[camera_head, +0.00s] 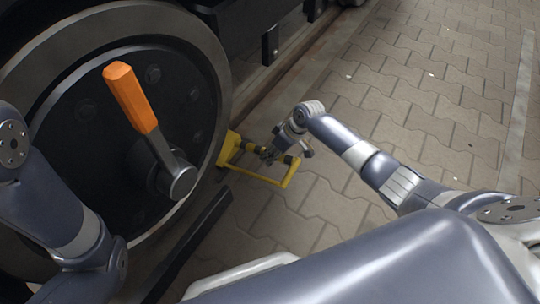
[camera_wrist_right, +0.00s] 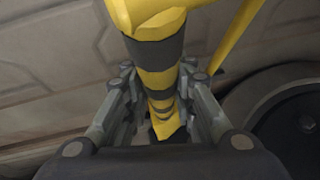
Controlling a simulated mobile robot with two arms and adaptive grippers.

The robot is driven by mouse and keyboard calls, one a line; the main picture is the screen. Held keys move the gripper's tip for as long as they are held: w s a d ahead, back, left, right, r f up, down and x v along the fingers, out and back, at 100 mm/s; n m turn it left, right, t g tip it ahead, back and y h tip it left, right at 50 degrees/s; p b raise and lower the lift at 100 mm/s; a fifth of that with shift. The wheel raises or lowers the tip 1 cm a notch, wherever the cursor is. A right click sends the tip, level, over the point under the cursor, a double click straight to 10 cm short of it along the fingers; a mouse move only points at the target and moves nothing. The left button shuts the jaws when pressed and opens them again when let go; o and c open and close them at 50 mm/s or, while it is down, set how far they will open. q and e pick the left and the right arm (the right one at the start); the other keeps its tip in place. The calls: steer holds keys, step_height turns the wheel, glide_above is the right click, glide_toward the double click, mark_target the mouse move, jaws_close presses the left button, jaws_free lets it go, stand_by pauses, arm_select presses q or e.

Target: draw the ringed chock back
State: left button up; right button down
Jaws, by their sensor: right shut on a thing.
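The yellow chock (camera_head: 229,149) sits low beside the rim of the big dark wheel (camera_head: 207,75), on the side facing the paving. I cannot tell whether it touches the wheel. A yellow loop handle (camera_head: 262,179) with black bands reaches out from it over the paving. My right gripper (camera_head: 278,152) is at the handle's far bar. In the right wrist view the banded bar (camera_wrist_right: 160,80) runs between the fingers of my right gripper (camera_wrist_right: 160,100), which is shut on it. My left arm shows at the left, but its gripper is out of view.
An orange-handled lever (camera_head: 130,97) stands out from the wheel hub. A rail (camera_head: 285,90) runs along the paving's edge under the dark vehicle frame (camera_head: 240,25). The paving (camera_head: 420,100) to the right is open, with a pale line (camera_head: 518,110) further right.

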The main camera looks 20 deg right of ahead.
steer(key=c, duration=1.3)
jaws_free()
steer(key=shift+w+d, duration=0.2)
steer(key=shift+d, duration=0.1)
steer(key=shift+c, duration=0.2)
steer(key=shift+a, duration=0.1)
steer(key=shift+r, duration=0.1)
steer(key=v, duration=1.2)
